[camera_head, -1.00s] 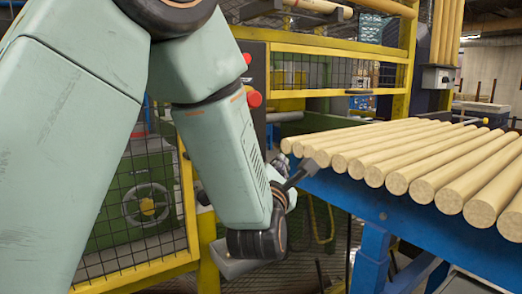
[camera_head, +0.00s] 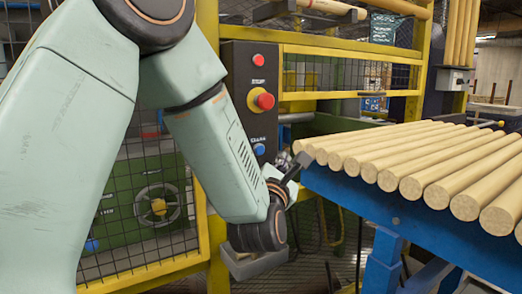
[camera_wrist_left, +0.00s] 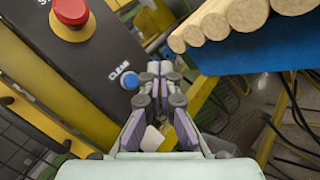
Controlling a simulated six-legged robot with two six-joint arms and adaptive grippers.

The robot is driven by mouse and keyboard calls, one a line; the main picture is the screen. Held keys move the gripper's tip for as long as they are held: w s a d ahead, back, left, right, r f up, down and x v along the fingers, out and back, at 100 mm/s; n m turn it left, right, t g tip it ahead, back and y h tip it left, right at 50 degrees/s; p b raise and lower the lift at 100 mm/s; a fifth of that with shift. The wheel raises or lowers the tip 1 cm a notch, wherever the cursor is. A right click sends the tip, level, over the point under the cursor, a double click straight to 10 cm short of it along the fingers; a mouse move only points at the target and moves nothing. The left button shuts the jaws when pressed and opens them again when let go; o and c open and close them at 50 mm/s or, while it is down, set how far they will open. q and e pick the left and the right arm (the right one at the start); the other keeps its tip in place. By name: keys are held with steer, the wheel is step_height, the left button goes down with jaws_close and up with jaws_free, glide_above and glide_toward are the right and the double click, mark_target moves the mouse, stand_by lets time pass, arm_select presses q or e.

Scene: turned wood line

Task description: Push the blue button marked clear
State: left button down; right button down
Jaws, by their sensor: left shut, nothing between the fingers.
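The blue button (camera_head: 259,149) sits low on a dark upright control panel (camera_head: 238,58), just above my left wrist in the head view. In the left wrist view the blue button (camera_wrist_left: 130,80) has the word CLEAR printed beside it. My left gripper (camera_head: 304,160) is shut and empty, in front of the panel to the right of the button. In the left wrist view the fingertips (camera_wrist_left: 160,68) lie just right of the button, and I see no contact. My right gripper is not in view.
A small red button (camera_head: 258,59) and a large red button on a yellow base (camera_head: 265,101) sit higher on the panel. A blue table (camera_head: 360,200) carrying several wooden rods (camera_head: 430,165) stands close to the gripper on the right. Yellow-framed mesh fencing (camera_head: 150,275) stands behind my arm.

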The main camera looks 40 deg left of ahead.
mark_target(260, 150)
arm_select(q)
steer(key=w+a+p, duration=0.1)
steer(key=w+a, duration=0.1)
steer(key=a, duration=0.3)
steer(key=shift+w+a, duration=0.15)
steer(key=shift+a, duration=0.25)
steer(key=shift+a, duration=0.1)
stand_by(1.2)
steer(key=shift+w+a, duration=0.15)
steer(key=shift+a, duration=0.2)
steer(key=shift+w+a, duration=0.15)
steer(key=shift+a, duration=0.15)
stand_by(0.6)
steer(key=shift+d, duration=0.15)
stand_by(0.3)
steer(key=shift+s+d+b, duration=0.3)
steer(key=shift+d+b, duration=0.15)
steer(key=shift+d, duration=0.15)
